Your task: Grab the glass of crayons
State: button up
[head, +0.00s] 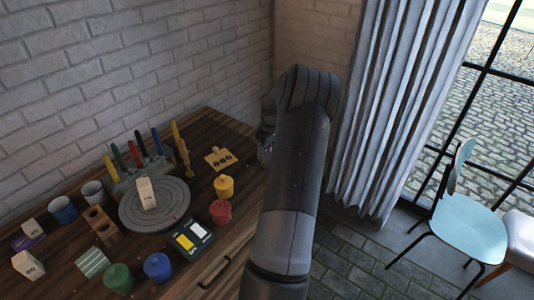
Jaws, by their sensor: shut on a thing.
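My gripper (266,133) is at the right end of the wooden table, mostly hidden behind my own dark arm. Only a small part shows at the arm's left edge, low over the table. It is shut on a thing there. A small glassy patch with coloured specks, which looks like the glass of crayons (265,151), shows just below it. The rest of the glass and its crayons are hidden by my arm, and I cannot tell whether it touches the table.
The wooden table (225,128) holds a grey turntable (172,215) with a white block, a rack of coloured tools (130,180), yellow (224,187) and red (220,212) jars, a paint box (191,238) and cups. A brick wall stands behind; a curtain (365,130) hangs right of my arm.

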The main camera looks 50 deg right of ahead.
jog(key=shift+c, duration=1.3)
jog(key=shift+r, duration=0.1)
